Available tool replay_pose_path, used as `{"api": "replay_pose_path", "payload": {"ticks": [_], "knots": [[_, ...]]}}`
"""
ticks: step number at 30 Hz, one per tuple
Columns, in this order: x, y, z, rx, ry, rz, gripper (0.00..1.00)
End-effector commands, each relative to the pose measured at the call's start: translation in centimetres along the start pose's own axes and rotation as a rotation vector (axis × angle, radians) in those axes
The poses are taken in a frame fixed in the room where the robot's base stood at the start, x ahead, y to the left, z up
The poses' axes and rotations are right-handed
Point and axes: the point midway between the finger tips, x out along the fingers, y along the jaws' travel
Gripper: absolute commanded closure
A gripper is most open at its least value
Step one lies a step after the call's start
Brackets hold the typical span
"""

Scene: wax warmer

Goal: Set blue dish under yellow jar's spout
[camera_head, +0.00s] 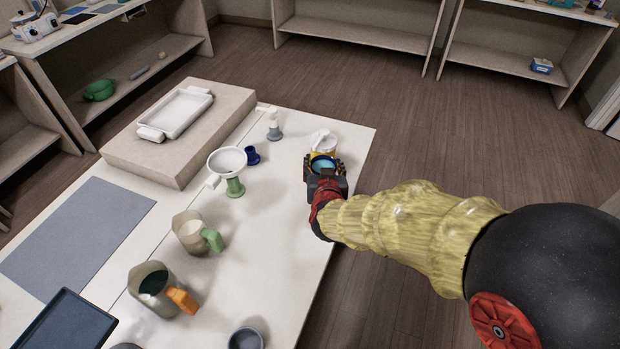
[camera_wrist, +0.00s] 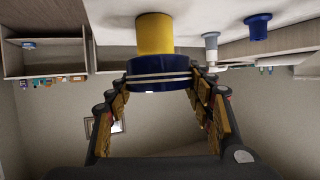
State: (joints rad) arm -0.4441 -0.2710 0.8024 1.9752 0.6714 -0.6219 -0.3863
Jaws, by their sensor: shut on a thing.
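My gripper (camera_head: 324,166) is at the right edge of the white table and is shut on the blue dish (camera_head: 322,163), a round dish with a lighter blue inside. In the wrist view, the fingers hold the dark blue dish (camera_wrist: 160,67) by its two sides. The yellow jar (camera_head: 331,152) stands just beyond the dish, with a white top (camera_head: 322,140); the gripper and dish hide much of its body. The yellow jar (camera_wrist: 154,33) is partly behind the dish in the wrist view. I cannot tell whether they touch, and the spout is not clear.
A grey-and-white pump bottle (camera_head: 273,127), a small dark blue cup (camera_head: 252,156) and a white funnel on a green base (camera_head: 228,164) stand to the left. Two pitchers (camera_head: 190,236) (camera_head: 148,283) stand nearer. The table between them and my gripper is clear.

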Motion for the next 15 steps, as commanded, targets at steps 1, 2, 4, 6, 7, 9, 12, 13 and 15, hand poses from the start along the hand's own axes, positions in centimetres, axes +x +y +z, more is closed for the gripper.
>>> {"api": "replay_pose_path", "payload": {"ticks": [1,2,4,6,7,9,12,13,15], "knots": [[1.4,-0.4,0.4,0.000,0.000,0.001,0.77],[2.1,-0.6,0.5,0.000,-0.001,0.001,0.77],[3.6,-1.0,1.1,-0.001,-0.002,0.001,0.77],[5.0,-1.3,1.9,-0.001,-0.001,0.001,0.77],[5.5,-1.4,2.1,-0.001,0.000,0.000,0.77],[6.5,-1.7,2.6,0.000,0.001,0.001,0.77],[7.5,-1.9,3.1,0.001,0.001,0.001,0.77],[7.7,-2.0,3.1,0.001,0.002,0.001,0.77],[7.9,-2.0,3.2,0.001,0.002,0.001,0.77]]}}
